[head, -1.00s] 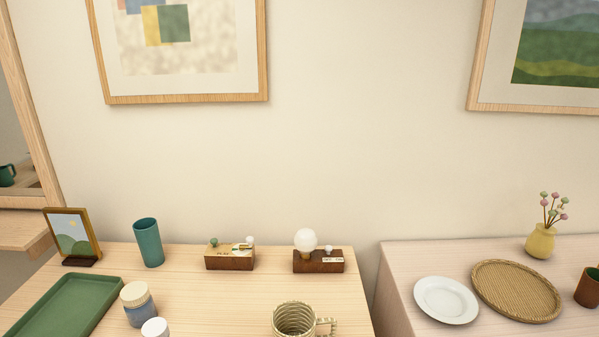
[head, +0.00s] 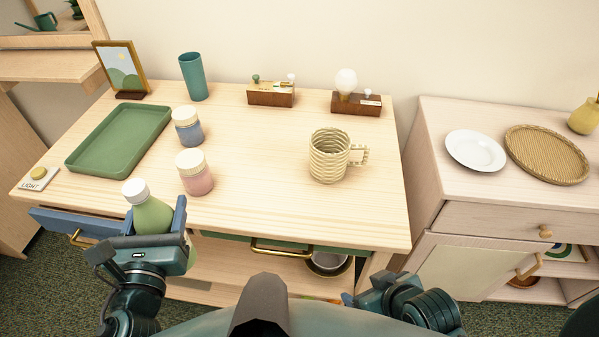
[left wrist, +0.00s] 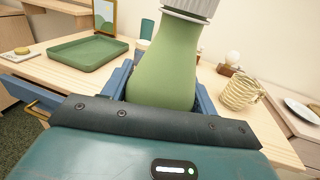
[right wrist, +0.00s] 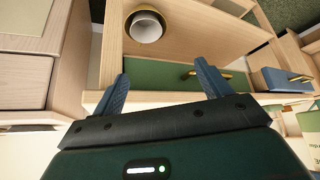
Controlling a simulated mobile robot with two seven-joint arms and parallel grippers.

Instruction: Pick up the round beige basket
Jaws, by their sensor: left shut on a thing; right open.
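The round beige basket (head: 329,160) is a ribbed, woven cup shape with a side handle. It stands upright on the wooden table (head: 262,205), toward its right side in the head view. It also shows at the right in the left wrist view (left wrist: 237,93). My left gripper (head: 155,216) is shut on a green bottle with a white cap (head: 150,208), held upright at the table's front edge, left of and apart from the basket. My right gripper (right wrist: 163,80) is open and empty, low in front of the table. The basket is not in the right wrist view.
Two lidded jars, blue (head: 187,128) and pink (head: 196,180), stand left of the basket. A green tray (head: 118,140) lies farther left. A blue drawer (head: 85,225) sticks out at front left. A cabinet with a plate (head: 475,151) and woven tray (head: 547,155) stands right.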

